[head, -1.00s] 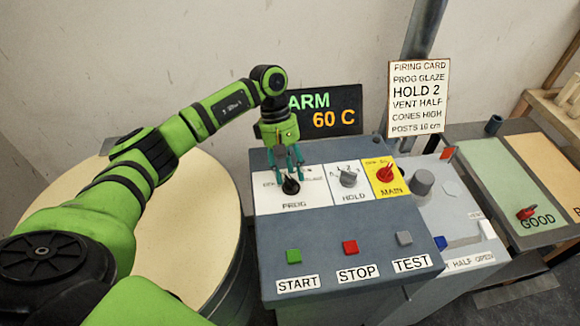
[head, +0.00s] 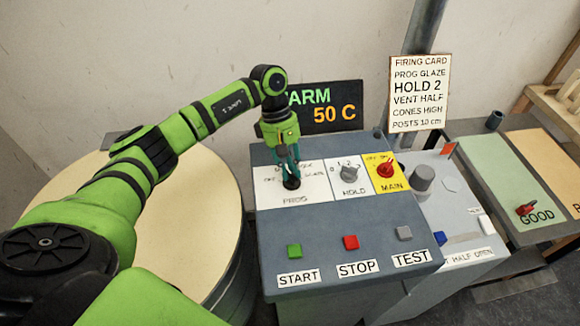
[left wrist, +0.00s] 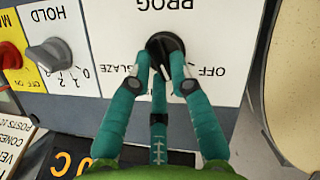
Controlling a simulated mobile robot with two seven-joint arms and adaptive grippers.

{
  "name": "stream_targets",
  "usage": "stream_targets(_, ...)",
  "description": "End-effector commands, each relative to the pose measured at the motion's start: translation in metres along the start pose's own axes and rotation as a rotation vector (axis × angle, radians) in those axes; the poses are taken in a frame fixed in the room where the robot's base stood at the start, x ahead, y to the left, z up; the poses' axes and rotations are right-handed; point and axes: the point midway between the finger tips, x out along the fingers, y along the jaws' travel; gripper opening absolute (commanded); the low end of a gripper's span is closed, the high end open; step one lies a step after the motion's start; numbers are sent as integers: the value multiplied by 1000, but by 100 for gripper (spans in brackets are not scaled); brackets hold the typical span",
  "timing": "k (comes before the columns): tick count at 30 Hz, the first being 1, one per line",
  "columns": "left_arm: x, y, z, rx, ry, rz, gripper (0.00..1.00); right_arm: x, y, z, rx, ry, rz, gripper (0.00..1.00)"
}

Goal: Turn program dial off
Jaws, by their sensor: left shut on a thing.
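The black program dial (head: 291,183) sits on the white PROG plate at the left of the sloping control panel. My left gripper (head: 289,172) points down onto it, its teal fingers shut around the dial. In the left wrist view the dial (left wrist: 165,44) shows between the fingertips of the gripper (left wrist: 167,84). OFF (left wrist: 210,71) and GLAZE labels show on either side. Fingers partly cover the dial, so I cannot tell its exact setting. My right gripper is not in view.
The grey HOLD dial (head: 349,172) and red MAIN switch (head: 385,170) sit to the right. Green START (head: 294,250), red STOP (head: 351,242) and grey TEST (head: 404,233) buttons are in front. A display (head: 335,113) behind reads 50 C.

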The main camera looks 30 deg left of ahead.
Motion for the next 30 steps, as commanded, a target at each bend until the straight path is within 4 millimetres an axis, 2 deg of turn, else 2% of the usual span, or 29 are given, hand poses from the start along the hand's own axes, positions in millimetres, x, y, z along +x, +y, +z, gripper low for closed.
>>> stream_targets(1, 8, -3, 2, -13, -9, -7, 0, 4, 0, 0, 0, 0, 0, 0)
stream_targets(6, 11, -4, 1, -94, -10, 26, 0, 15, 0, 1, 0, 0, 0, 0)
stream_targets(21, 12, -10, 2, -474, -10, 179, 0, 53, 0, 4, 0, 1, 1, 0)
stream_targets(30, 11, -11, 3, -638, -9, 245, 0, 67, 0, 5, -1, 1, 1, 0)
